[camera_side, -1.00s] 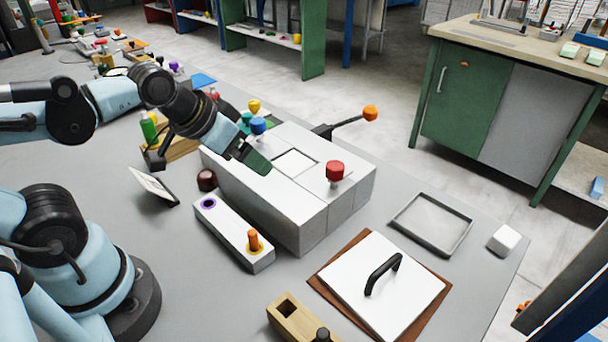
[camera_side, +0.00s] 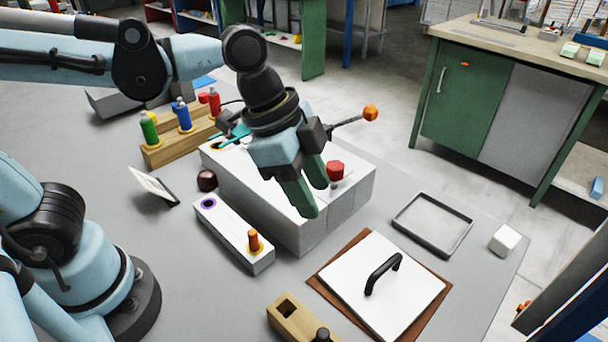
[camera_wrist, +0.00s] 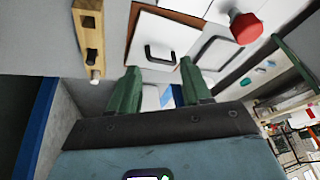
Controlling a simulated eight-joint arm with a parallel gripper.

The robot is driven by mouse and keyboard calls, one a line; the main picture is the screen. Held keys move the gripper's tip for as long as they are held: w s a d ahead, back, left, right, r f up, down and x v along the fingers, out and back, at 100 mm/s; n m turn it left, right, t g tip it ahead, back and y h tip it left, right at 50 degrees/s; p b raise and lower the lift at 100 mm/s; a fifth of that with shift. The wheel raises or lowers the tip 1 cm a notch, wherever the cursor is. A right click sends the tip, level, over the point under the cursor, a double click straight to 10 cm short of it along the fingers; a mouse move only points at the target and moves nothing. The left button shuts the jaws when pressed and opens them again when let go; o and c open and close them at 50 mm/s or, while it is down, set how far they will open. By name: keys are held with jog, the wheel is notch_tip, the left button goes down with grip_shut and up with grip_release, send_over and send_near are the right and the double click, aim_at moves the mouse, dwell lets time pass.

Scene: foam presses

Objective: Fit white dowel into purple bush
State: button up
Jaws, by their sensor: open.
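The purple bush (camera_side: 208,203) is a purple ring around a dark opening, at the far left end of a low white block (camera_side: 230,232). An orange dowel stands upright in a yellow ring at the block's other end. I cannot surely make out the white dowel. In the wrist view a pale stub (camera_wrist: 95,74) shows at the end of a wooden block (camera_wrist: 88,28), and may be it. My gripper (camera_side: 302,204) points down above the front of a large white box, right of the bush. Its green fingers are apart and empty in the wrist view (camera_wrist: 160,68).
The large white box (camera_side: 245,200) with a red knob (camera_side: 335,168) stands below my gripper. A white lid with a black handle (camera_side: 383,273) lies on a brown board at front right. An empty grey tray (camera_side: 432,222) is beyond it. A wooden rack (camera_side: 180,145) holds coloured bottles.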

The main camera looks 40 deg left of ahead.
jog(key=s+d+m+g, duration=0.3)
jog(key=d+m, duration=0.3)
jog(key=d, duration=0.1)
jog(key=s+d+m+g, duration=0.2)
jog(key=s+d+m, duration=0.2)
jog(key=d+m, duration=0.25)
jog(key=x, duration=0.3)
jog(key=d+x, duration=0.1)
jog(key=x, duration=0.2)
jog(key=shift+d, duration=0.25)
jog(key=shift+x, duration=2.75)
jog(key=shift+w+a, duration=0.15)
grip_shut()
